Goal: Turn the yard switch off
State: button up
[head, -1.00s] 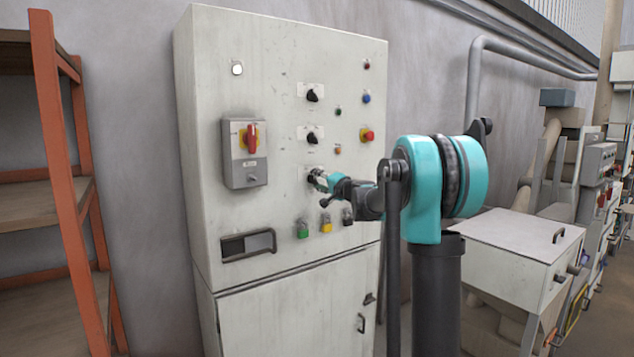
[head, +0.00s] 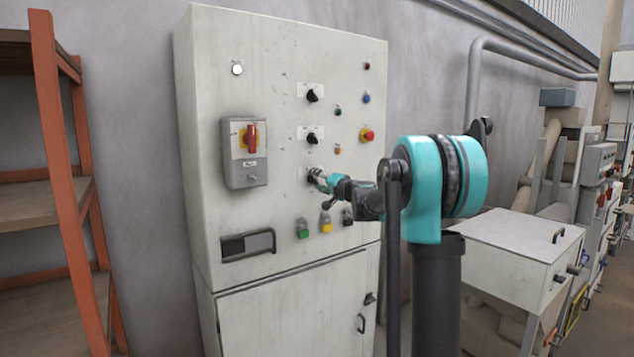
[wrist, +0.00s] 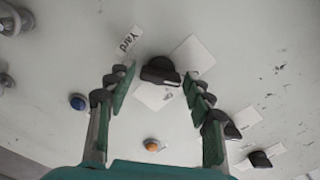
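The yard switch is a black rotary knob (wrist: 160,70) on the cabinet front, with a "Yard" label (wrist: 128,41) beside it in the wrist view. Its grip bar lies nearly crosswise there, and pale plates with small lettering I cannot read sit around it. My gripper (wrist: 160,82) is open, its fingertips on either side of the knob with a visible gap on each side. In the head view my gripper (head: 318,179) is at the lowest of three knobs and largely hides it.
The grey cabinet (head: 240,60) carries two similar knobs above, (head: 313,96) and (head: 313,138), and a red-handled isolator (head: 250,138) at left.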

jog(key=shift+o, duration=0.5)
jog(key=v, duration=1.2)
jog(key=shift+r, duration=0.1)
jog(key=s+a+f+n+g+h, duration=0.1)
jog(key=s+a+f+n+g, duration=0.2)
jog(key=s+f, duration=0.7)
jog(key=s+a+f+n+g+h, duration=0.15)
jog(key=s+a+f+g, duration=0.25)
jog(key=s+f, duration=0.6)
jog(key=s+d+f+g+h, duration=0.2)
jog(key=s+d+f, duration=0.3)
jog(key=s+f, duration=0.4)
jog(key=s+d+f+n+g+h, duration=0.1)
jog(key=s+d+f+h, duration=0.3)
jog(key=s+f, duration=0.6)
jog(key=shift+s+d+g, duration=0.45)
jog(key=shift+s+g, duration=0.35)
jog(key=shift+s, duration=0.3)
jog(key=shift+n, duration=0.25)
